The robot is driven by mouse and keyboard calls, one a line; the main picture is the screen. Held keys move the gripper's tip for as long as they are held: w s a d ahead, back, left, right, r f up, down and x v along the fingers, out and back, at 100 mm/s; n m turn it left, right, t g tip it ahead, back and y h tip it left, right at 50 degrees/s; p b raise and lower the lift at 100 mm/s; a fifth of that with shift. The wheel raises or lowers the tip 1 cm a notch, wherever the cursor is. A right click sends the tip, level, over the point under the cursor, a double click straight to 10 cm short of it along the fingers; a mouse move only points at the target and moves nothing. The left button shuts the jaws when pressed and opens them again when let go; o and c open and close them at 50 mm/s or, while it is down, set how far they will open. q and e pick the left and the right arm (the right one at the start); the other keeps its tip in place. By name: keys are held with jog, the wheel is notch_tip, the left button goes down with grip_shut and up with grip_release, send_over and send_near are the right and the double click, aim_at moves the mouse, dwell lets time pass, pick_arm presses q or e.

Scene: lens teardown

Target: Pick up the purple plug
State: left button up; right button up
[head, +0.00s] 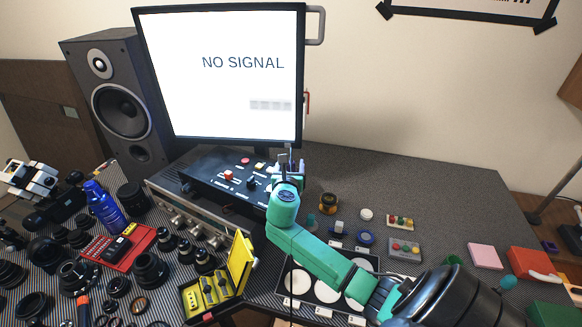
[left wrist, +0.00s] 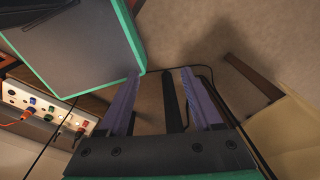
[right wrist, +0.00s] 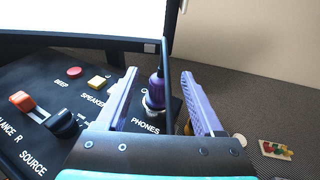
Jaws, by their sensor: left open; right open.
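The purple plug (right wrist: 154,94) stands upright at the PHONES socket of the black control panel (right wrist: 60,120) in the right wrist view, with a dark cable or stem rising from it. My right gripper (right wrist: 158,76) is open, with one finger to each side of the plug and a gap showing on both sides. In the head view my right gripper (head: 289,160) is at the right end of the panel box, in front of the monitor, and hides the plug there. My left gripper (left wrist: 160,78) is open and empty, low beside the desk, out of the head view.
The monitor (head: 220,70) stands close behind the panel. A yellow case (head: 240,265) and a tray with white discs (head: 328,290) lie in front, near my right arm. A power strip (left wrist: 45,112) shows in the left wrist view.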

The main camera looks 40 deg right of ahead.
aim_at(292, 160)
jog(key=x, duration=0.4)
jog(key=shift+w+d+f, duration=0.15)
jog(key=shift+d+f, duration=0.05)
jog(key=shift+f, duration=0.15)
jog(key=shift+w+d, duration=0.1)
jog(key=shift+w, duration=0.05)
jog(key=shift+f, duration=0.1)
jog(key=shift+d, duration=0.1)
grip_shut()
pick_arm(q)
jog(key=shift+w+d+r, duration=0.2)
jog(key=shift+w+d, duration=0.25)
jog(key=shift+w, duration=0.1)
jog(key=shift+w+d+r, duration=0.15)
jog(key=shift+w+d, duration=0.25)
jog(key=shift+w, duration=0.15)
